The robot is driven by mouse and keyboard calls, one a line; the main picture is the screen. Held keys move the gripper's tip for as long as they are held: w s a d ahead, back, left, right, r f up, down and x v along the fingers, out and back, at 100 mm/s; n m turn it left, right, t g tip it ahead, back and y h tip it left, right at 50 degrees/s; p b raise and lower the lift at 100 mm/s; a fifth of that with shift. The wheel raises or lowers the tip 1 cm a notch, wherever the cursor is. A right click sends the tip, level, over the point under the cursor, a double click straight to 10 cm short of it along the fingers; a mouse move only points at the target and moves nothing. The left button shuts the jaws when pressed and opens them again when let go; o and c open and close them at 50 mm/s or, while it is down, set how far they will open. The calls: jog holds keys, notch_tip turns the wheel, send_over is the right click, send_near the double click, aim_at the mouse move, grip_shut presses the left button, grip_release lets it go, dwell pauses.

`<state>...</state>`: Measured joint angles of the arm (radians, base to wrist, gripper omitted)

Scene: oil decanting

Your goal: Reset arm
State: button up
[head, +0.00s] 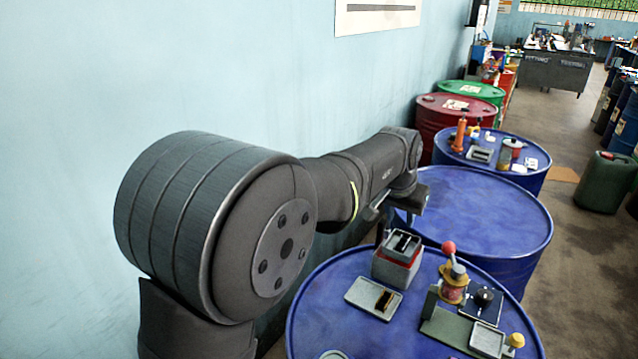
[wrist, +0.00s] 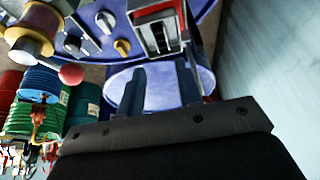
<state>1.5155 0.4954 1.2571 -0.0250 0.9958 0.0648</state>
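My arm reaches from the left along the wall, with its end over the gap between the near blue drum (head: 330,290) and the middle blue drum (head: 490,215). In the wrist view my gripper (wrist: 161,88) shows two dark fingers apart, with nothing between them but a lighter blue surface behind. In the head view the fingers are partly hidden by the wrist, so their spacing is unclear there. A grey and red box with slots (head: 397,262) stands on the near drum below the gripper; it also shows in the wrist view (wrist: 157,28), beyond the fingertips.
The near drum also holds a grey tray (head: 362,294), a red-knobbed lever fixture (head: 453,285) and a yellow knob (head: 516,341). The middle drum's top is bare. A farther blue drum (head: 525,179) carries small tools. The wall (head: 240,70) is close behind my arm.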

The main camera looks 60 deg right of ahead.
aim_at(401, 244)
jog(key=x, duration=1.2)
jog(key=shift+f, duration=0.2)
notch_tip(401, 244, up, 3)
jog(key=shift+a+r, duration=0.1)
jog(key=shift+a, duration=0.05)
jog(key=shift+r, duration=0.3)
jog(key=shift+a+r, duration=0.15)
jog(key=shift+a, duration=0.15)
jog(key=shift+d, duration=0.1)
